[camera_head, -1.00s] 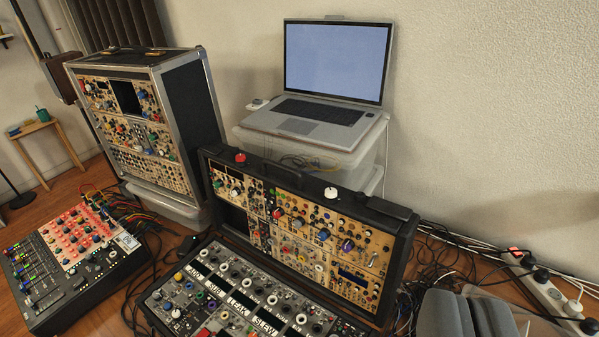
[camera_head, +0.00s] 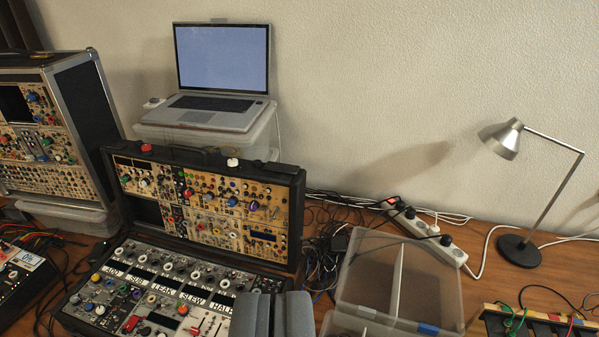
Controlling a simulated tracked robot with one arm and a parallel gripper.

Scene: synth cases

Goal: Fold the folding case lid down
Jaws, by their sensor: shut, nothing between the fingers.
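The folding case stands open on the wooden surface. Its lid (camera_head: 207,205) is upright at the back, a black frame filled with cream modules and colored knobs. My gripper (camera_head: 272,298) shows at the bottom as grey fingers, shut and empty. In the picture it is in front of the base's right end and below the lid, and it hides part of that end. Whether it touches the case I cannot tell.
A clear plastic box (camera_head: 400,275) stands right of the case, with cables and a power strip (camera_head: 430,238) behind. A lamp (camera_head: 520,250) is far right. A laptop (camera_head: 215,95) rests on a clear bin behind the lid. A tall rack case (camera_head: 60,135) stands left.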

